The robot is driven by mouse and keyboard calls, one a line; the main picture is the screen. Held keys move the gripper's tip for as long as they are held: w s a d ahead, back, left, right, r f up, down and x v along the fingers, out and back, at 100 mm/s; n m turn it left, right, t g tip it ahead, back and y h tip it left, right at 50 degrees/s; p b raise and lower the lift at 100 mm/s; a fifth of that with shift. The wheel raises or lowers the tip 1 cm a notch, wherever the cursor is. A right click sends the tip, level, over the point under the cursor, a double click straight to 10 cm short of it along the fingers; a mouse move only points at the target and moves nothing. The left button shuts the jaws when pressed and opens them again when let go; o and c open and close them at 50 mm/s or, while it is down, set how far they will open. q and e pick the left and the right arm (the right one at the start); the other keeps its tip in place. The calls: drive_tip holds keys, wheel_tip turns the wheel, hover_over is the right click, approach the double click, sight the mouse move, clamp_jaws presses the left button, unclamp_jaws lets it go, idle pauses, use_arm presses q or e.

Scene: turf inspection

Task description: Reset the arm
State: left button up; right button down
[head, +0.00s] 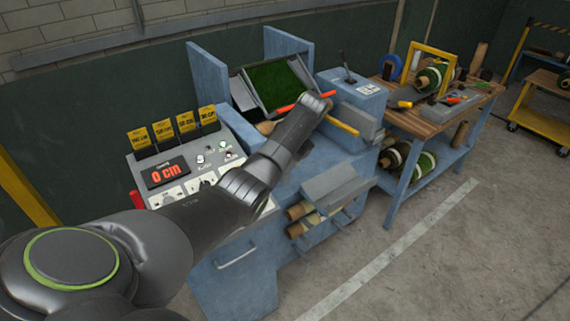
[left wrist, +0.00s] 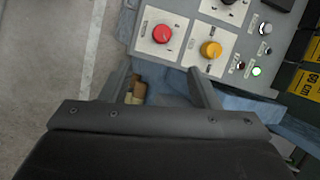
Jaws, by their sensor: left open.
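My left arm (head: 205,215) reaches in from the lower left of the head view, across the blue machine (head: 235,275). Its far end is in front of the green turf tray (head: 272,85). Beyond the fingertips is the grey control panel (left wrist: 185,12) with a red button (left wrist: 162,34) and a yellow knob (left wrist: 210,49). My right gripper is not in view.
The display (head: 166,173) reads 0 cm, below several yellow cards (head: 163,131). An orange-red bar (head: 287,107) shows beside my arm's end. A wooden workbench (head: 440,113) with tools and turf rolls stands right. The floor (head: 430,270) at lower right is clear.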

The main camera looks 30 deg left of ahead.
use_arm(q)
drive_tip(key=s+d+f+t+h, duration=0.1)
drive_tip(key=s+d+f+t, duration=0.15)
drive_tip(key=s+f, duration=1.35)
drive_tip(key=s+d+r+n+t+h, duration=0.1)
drive_tip(key=s+d+r+t, duration=0.15)
drive_tip(key=s, duration=0.95)
drive_tip(key=s+d+r+n+t+h, duration=0.1)
drive_tip(key=s+r, duration=0.2)
drive_tip(key=s, duration=0.8)
wheel_tip(320, 180, down, 32)
drive_tip(key=a+f+g+b, duration=0.1)
drive_tip(key=a+b, duration=0.1)
drive_tip(key=b, duration=0.6)
drive_tip(key=s+d+f+b, duration=0.1)
drive_tip(key=s+f+b, duration=0.2)
drive_tip(key=s+f, duration=0.4)
drive_tip(key=s+d+f+g+b, duration=0.1)
drive_tip(key=s+f+b, duration=0.2)
drive_tip(key=s+f, duration=0.5)
wheel_tip(320, 180, down, 7)
drive_tip(key=shift+s+r, duration=0.1)
drive_tip(key=shift+s, duration=0.15)
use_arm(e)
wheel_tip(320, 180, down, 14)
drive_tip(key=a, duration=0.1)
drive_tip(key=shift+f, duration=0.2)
